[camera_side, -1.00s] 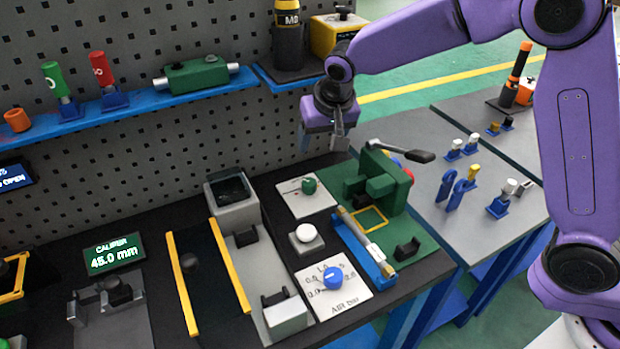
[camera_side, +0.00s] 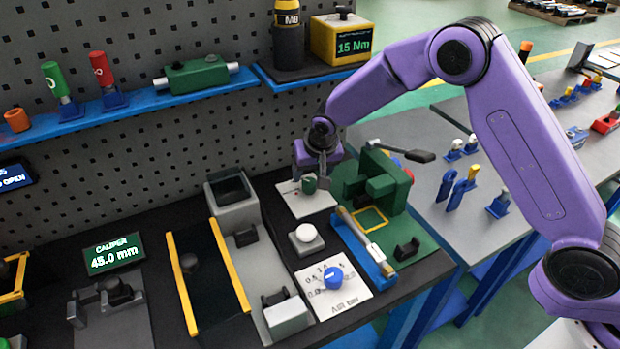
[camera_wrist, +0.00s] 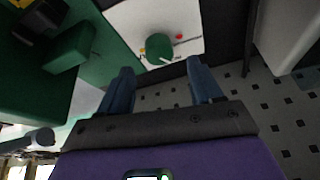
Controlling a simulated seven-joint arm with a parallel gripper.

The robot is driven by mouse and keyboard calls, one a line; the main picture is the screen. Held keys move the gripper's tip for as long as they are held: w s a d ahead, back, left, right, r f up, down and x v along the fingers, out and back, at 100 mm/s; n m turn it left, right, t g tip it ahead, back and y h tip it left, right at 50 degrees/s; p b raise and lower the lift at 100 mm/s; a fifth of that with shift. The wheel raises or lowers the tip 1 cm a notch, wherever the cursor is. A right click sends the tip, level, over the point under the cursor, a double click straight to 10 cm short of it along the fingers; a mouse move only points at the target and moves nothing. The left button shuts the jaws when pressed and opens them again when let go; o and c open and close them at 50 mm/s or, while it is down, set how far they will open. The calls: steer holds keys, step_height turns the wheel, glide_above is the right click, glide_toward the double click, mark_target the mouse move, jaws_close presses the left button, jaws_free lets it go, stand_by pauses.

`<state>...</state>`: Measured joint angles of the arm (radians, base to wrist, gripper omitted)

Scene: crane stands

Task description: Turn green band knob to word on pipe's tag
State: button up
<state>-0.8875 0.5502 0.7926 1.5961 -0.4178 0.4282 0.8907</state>
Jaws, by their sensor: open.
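The green knob (camera_side: 309,185) stands on a white square plate (camera_side: 291,202) on the dark bench, near the perforated wall. In the wrist view the green knob (camera_wrist: 158,46) has a pale line on its face, with small coloured marks beside it; their words are too small to read. My gripper (camera_side: 322,183) is open and points down, close to the knob. In the wrist view my gripper (camera_wrist: 160,70) has its fingers apart, with the knob just beyond the gap; I see no grip on it. A rod-like pipe (camera_side: 357,231) with a white piece lies in a blue holder; no tag word is readable.
A green vise-like block (camera_side: 382,185) with a dark lever stands right of the knob. A white button (camera_side: 306,233) and a blue pressure knob (camera_side: 333,278) are nearer the front. A grey bin (camera_side: 231,195) stands to the left. The wall rises behind.

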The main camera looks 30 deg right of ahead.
mark_target(310, 181)
steer(key=shift+x, duration=2.1)
steer(key=c, duration=1.1)
